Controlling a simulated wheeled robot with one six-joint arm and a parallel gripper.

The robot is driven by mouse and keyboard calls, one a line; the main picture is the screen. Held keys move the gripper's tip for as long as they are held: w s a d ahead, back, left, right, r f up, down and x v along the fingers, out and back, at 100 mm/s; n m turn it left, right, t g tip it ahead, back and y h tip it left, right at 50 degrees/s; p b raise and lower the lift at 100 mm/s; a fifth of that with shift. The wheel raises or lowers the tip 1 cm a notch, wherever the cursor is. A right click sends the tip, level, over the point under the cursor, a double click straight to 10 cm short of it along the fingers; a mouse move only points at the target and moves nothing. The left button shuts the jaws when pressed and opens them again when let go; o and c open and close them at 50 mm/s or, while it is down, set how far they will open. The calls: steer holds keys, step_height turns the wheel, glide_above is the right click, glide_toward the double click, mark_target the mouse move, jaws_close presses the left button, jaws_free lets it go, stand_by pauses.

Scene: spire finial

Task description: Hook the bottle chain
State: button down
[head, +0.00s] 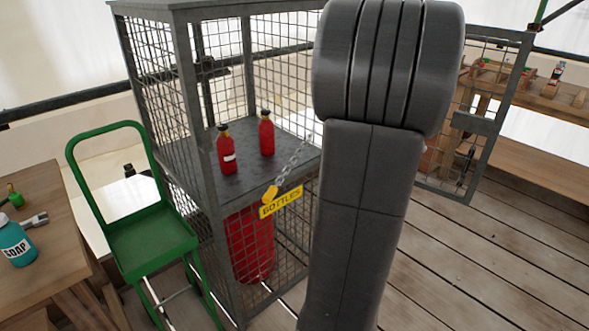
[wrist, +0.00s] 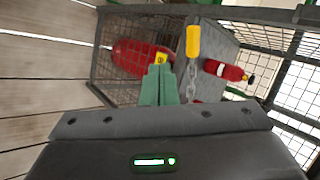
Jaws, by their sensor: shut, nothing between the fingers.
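The bottle chain (head: 295,158) slants across the front of the wire cage, from behind my arm down left to its yellow end piece (head: 270,192). In the wrist view the yellow end piece (wrist: 193,40) is just right of and beyond my fingertips, with grey chain links (wrist: 191,78) running from it. My gripper (wrist: 158,72) has green fingers, closed together and empty, apart from the yellow piece in the picture. A yellow BOTTLES sign (head: 281,201) is on the cage's shelf edge. My arm hides my gripper in the head view, and any hook is not clearly seen.
Two small red bottles (head: 226,150) (head: 266,133) stand on the cage's shelf (head: 200,178). A large red cylinder (head: 250,245) is below it. The mesh door (head: 485,110) stands open at right. A green hand truck (head: 150,240) and a table (head: 45,185) are at left.

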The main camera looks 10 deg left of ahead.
steer(key=w, duration=0.2)
glide_toward(274, 196)
step_height(274, 196, down, 5)
steer(key=a, duration=0.3)
steer(key=shift+w+a+f+y+b, duration=0.15)
steer(key=shift+w+a+y+b, duration=0.15)
steer(key=shift+w+a, duration=0.1)
steer(key=shift+a, duration=0.45)
steer(key=w+a+m+t+p, duration=0.1)
steer(key=w+a+m+p, duration=0.1)
steer(key=a, duration=0.7)
steer(key=w+a+m+t+h+p, duration=0.1)
steer(key=w+a, duration=0.3)
steer(key=a, duration=0.5)
steer(key=shift+w+a+r+m+t+p, duration=0.25)
steer(key=shift+w+a+m+t+p, duration=0.15)
steer(key=shift+m+t+p, duration=0.4)
